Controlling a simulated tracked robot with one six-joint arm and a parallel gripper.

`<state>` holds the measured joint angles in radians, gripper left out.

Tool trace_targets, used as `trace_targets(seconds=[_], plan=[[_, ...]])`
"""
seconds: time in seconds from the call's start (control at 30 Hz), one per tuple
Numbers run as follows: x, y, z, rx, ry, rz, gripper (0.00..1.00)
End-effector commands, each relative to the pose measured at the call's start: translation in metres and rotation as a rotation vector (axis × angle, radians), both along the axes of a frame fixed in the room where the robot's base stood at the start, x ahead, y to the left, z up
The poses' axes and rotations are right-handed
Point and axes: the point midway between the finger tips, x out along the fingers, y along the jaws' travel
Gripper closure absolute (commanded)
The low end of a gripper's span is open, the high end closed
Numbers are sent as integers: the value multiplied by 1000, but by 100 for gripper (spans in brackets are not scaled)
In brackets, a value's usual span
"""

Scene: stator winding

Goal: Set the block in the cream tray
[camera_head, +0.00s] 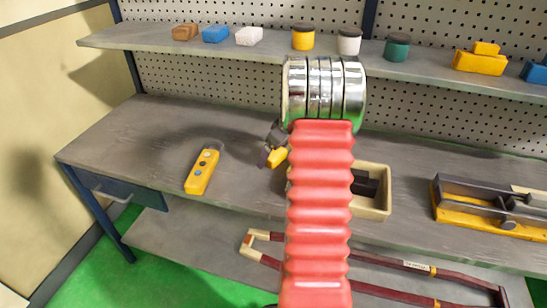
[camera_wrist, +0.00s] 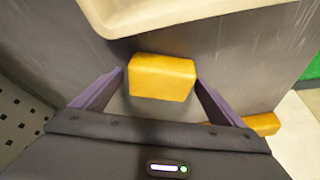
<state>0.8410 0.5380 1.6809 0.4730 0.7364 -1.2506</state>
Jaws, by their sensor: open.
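A yellow block (camera_wrist: 162,78) lies on the grey bench between the fingers of my gripper (camera_wrist: 160,82). The fingers are open, one on each side of the block; whether either touches it I cannot tell. In the head view the block (camera_head: 278,157) shows beside my gripper (camera_head: 270,150), partly hidden by my red arm. The cream tray (camera_head: 386,192) stands on the bench to the right of the arm, its left part hidden behind it. Something dark shows inside the tray. The tray's rim (camera_wrist: 190,21) crosses the top of the wrist view, beyond the block.
A yellow pendant with buttons (camera_head: 202,172) lies on the bench to the left. A yellow and grey fixture (camera_head: 490,208) stands to the right of the tray. Small blocks and capped jars line the shelf (camera_head: 130,38) above. Bare bench lies between pendant and block.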

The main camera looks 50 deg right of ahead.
Motion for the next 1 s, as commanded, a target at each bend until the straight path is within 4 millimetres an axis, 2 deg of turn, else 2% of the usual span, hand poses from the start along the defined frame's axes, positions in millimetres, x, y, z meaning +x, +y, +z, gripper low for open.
trace_targets(seconds=[0.27, 1.0], plan=[[0, 0, 0, 0, 0, 0, 8], [0, 0, 1, -1, -1, 0, 59]])
